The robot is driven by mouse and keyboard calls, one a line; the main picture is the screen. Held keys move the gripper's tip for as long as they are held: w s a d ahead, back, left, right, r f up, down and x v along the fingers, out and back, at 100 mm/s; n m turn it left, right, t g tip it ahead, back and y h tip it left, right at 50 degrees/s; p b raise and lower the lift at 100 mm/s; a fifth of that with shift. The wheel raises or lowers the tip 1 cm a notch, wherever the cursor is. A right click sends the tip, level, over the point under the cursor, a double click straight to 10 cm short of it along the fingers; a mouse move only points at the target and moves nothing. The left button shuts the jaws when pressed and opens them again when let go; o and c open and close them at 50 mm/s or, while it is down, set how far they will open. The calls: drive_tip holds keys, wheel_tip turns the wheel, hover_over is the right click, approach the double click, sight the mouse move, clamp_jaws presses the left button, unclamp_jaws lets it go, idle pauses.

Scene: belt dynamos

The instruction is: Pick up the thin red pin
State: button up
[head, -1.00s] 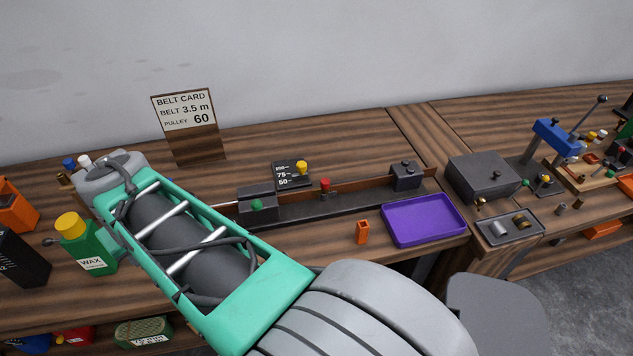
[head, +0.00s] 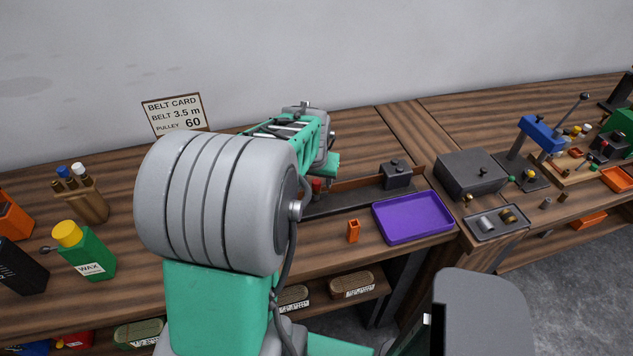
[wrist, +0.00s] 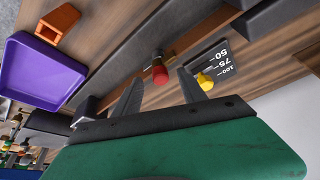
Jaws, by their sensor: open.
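The red pin (wrist: 159,68) shows as a red knob standing in the dark rail, near the middle of the wrist view. In the head view the red pin (head: 316,186) is partly covered by my arm. My gripper (wrist: 161,80) is open and empty, with one dark finger on each side of the red pin in the wrist picture. The pin appears beyond or level with the fingertips; I cannot tell the exact gap. In the head view my arm hides the fingers.
A yellow knob (wrist: 204,82) stands by the plate marked 50, 75, 100 (wrist: 215,62), close to one finger. A dark block (head: 397,175) sits on the rail (head: 345,197). A purple tray (head: 412,217) and an orange holder (head: 353,231) lie in front.

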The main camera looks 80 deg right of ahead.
drive_tip(key=shift+x, duration=0.75)
clamp_jaws()
idle(0.9)
